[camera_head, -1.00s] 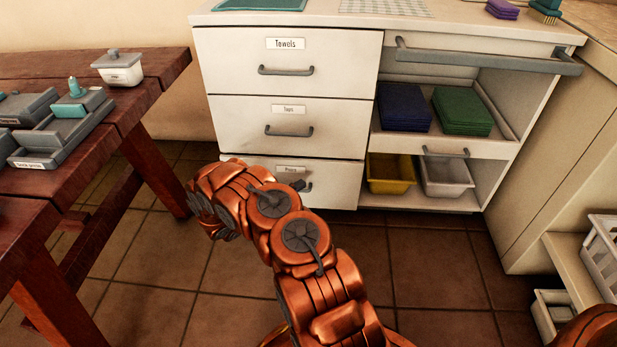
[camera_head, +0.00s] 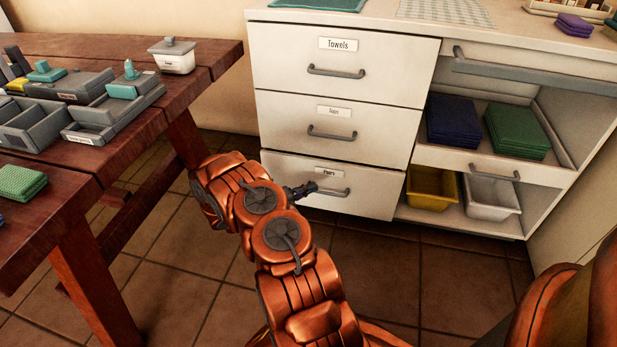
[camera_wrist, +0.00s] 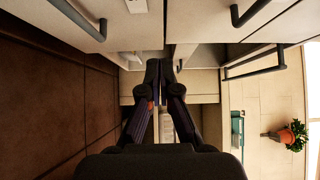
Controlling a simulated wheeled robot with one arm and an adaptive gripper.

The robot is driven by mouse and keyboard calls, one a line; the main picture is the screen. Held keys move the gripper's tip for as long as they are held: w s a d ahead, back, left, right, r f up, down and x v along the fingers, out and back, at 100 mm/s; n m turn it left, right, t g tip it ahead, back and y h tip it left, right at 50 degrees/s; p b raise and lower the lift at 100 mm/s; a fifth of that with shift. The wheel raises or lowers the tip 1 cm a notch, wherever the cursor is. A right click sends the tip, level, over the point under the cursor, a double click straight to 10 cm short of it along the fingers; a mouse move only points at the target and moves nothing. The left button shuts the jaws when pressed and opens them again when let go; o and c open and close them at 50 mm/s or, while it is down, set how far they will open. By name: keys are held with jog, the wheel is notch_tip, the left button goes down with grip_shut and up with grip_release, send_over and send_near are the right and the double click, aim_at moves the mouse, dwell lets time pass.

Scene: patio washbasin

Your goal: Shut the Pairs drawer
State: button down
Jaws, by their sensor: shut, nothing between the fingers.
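The Pairs drawer (camera_head: 375,200) is the lowest of three white drawers in the left part of the cabinet.
The Towels drawer (camera_head: 395,66) and a middle drawer (camera_head: 385,130) are above, both looking shut. To the right, open shelves hold a yellow bin (camera_head: 432,187) and a white bin (camera_head: 492,196). A wooden table (camera_head: 70,195) stands left. Tiled floor (camera_head: 190,285) lies between.

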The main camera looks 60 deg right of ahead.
jog(key=b, duration=0.3)
send_near(344, 167)
jog(key=s+d, duration=0.2)
jog(key=s, duration=0.2)
jog(key=d+b, duration=0.1)
jog(key=w+d, duration=0.1)
jog(key=shift+w+d+b, duration=0.1)
jog(key=shift+d+b, duration=0.2)
jog(key=shift+b, duration=0.05)
jog(key=shift+w+d, duration=0.15)
jog(key=shift+d, duration=0.3)
